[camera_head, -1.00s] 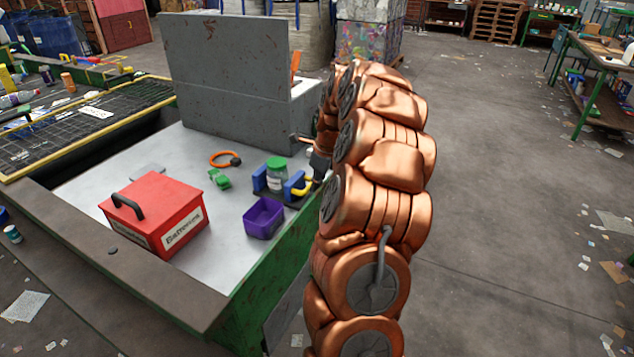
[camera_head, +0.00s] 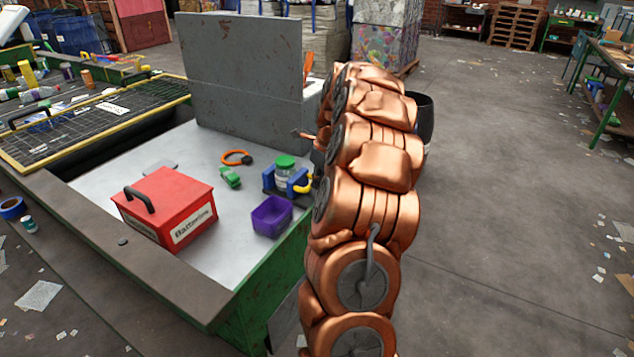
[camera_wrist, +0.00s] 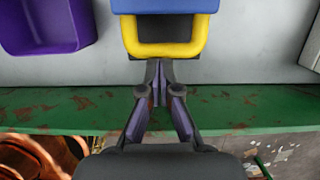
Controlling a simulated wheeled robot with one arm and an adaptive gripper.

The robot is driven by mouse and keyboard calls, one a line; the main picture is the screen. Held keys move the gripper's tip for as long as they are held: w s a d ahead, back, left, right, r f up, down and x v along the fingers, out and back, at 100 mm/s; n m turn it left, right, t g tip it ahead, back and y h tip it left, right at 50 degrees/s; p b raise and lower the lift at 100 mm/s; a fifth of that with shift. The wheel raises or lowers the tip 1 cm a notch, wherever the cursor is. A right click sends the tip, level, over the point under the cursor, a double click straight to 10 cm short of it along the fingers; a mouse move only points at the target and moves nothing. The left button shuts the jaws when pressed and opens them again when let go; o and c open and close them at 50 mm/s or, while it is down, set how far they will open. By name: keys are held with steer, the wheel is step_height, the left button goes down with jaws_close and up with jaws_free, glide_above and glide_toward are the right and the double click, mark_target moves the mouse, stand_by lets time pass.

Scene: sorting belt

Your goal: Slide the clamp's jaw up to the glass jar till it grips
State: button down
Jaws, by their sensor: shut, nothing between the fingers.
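The glass jar (camera_head: 284,176) with a green lid stands upright between the blue jaws of the clamp (camera_head: 298,182) on the light tabletop. I cannot tell whether the right jaw touches the jar. The clamp's yellow handle (camera_head: 305,184) sticks out on the near right side. In the wrist view the yellow handle (camera_wrist: 165,50) is a loop below the blue jaw (camera_wrist: 165,5). My gripper (camera_wrist: 159,66) is shut and empty, its tips at the loop's near edge; contact is unclear. My arm hides the gripper in the head view. The jar is outside the wrist view.
A purple bin (camera_head: 271,216) stands just in front of the clamp, also at upper left in the wrist view (camera_wrist: 45,25). A red battery box (camera_head: 165,205), green item (camera_head: 230,177) and orange ring (camera_head: 236,158) lie left. A grey panel (camera_head: 245,75) rises behind.

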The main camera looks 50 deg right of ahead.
steer(key=p+v, duration=0.2)
steer(key=v, duration=0.7)
steer(key=shift+r, duration=0.25)
steer(key=shift+s, duration=0.15)
steer(key=s+a+r+n+g, duration=0.1)
steer(key=s+a+n, duration=0.2)
steer(key=a+n, duration=0.85)
steer(key=s+a+r+n+g, duration=0.1)
steer(key=s+a+n, duration=0.35)
steer(key=a, duration=1.25)
steer(key=s+a+f+n+g, duration=0.1)
steer(key=s+a+f+n, duration=0.1)
steer(key=s+a+n, duration=0.4)
steer(key=s+a+f+n+g, duration=0.1)
steer(key=s+a+f+n, duration=0.2)
steer(key=s+a+n, duration=0.3)
steer(key=s+n, duration=0.5)
steer(key=s, duration=0.3)
steer(key=shift+f+h, duration=0.2)
steer(key=shift+h, duration=0.1)
